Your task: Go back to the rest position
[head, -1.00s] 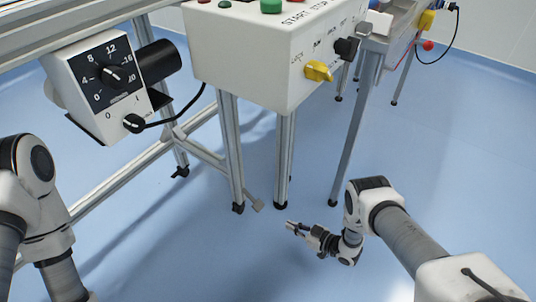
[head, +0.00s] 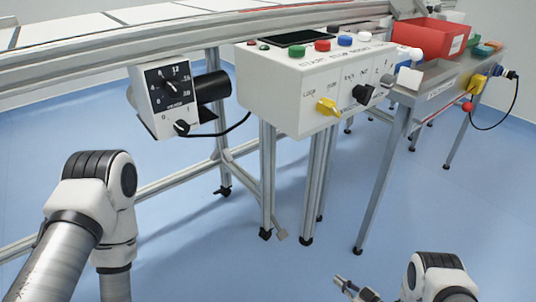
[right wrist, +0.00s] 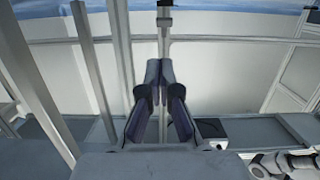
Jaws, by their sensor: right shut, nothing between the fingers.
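My right gripper (head: 345,284) shows at the bottom of the head view, low in front of the control box and apart from it. In the right wrist view its two dark fingers (right wrist: 160,100) meet at the tips; it is shut and empty. My right arm's joint shows at the bottom right of the head view. My left arm shows at the left edge, bent downward; its gripper is out of view.
A white control box (head: 300,95) with coloured buttons stands ahead on metal legs. A dial unit (head: 165,95) hangs under the conveyor rail (head: 100,60). A red bin (head: 430,38) sits on the side table (head: 440,75) at right. Blue floor (head: 300,265) lies clear in front.

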